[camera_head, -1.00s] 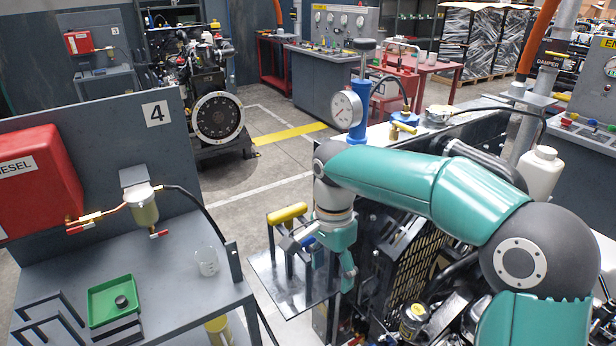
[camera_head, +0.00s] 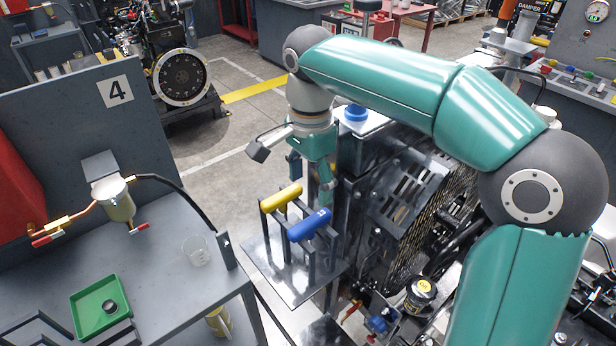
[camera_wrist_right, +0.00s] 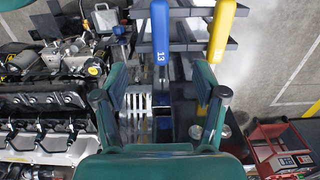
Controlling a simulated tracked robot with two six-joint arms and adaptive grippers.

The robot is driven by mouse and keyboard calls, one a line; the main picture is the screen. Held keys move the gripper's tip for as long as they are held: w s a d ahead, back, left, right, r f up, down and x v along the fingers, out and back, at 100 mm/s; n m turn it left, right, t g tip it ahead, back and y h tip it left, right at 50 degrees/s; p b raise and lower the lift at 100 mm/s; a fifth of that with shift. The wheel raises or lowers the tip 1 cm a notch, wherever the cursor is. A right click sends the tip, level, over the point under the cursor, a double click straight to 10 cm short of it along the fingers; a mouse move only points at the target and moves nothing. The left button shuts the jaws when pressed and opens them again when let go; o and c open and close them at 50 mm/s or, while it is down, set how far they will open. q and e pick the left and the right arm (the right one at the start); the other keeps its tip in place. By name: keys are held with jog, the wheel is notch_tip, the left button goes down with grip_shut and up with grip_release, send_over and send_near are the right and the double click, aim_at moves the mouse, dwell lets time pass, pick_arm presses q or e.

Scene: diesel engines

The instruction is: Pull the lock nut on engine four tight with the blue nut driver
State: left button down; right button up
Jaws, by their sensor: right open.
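The blue nut driver (camera_head: 309,225) sits in a dark rack beside a yellow-handled driver (camera_head: 281,197). Its blue handle (camera_wrist_right: 161,30), marked 13, also shows in the right wrist view, beyond the fingers, with the yellow handle (camera_wrist_right: 222,28) to its right. My right gripper (camera_head: 325,185) is just behind the rack, pointing down. In the right wrist view the gripper (camera_wrist_right: 160,88) has its two fingers wide apart with nothing between them. The engine (camera_head: 440,220) stands right of the rack, partly behind my arm. I cannot make out the lock nut. My left gripper is out of view.
A grey bench (camera_head: 165,290) at left carries a green tray (camera_head: 85,312), a glass beaker (camera_head: 197,250) and a fuel filter (camera_head: 115,200). Another engine (camera_head: 180,75) stands behind. Open floor lies between.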

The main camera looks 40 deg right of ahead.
aim_at(310, 221)
notch_tip(310, 221, down, 3)
jog(key=shift+w+f+b, duration=0.1)
jog(key=shift+w+b, duration=0.05)
jog(key=shift+b, duration=1.1)
notch_tip(310, 221, down, 2)
jog(key=shift+f+b, duration=0.2)
jog(key=shift+b, duration=1.05)
jog(key=shift+f+b, duration=1.6)
jog(key=shift+f, duration=0.65)
jog(key=shift+r, duration=0.1)
grip_shut()
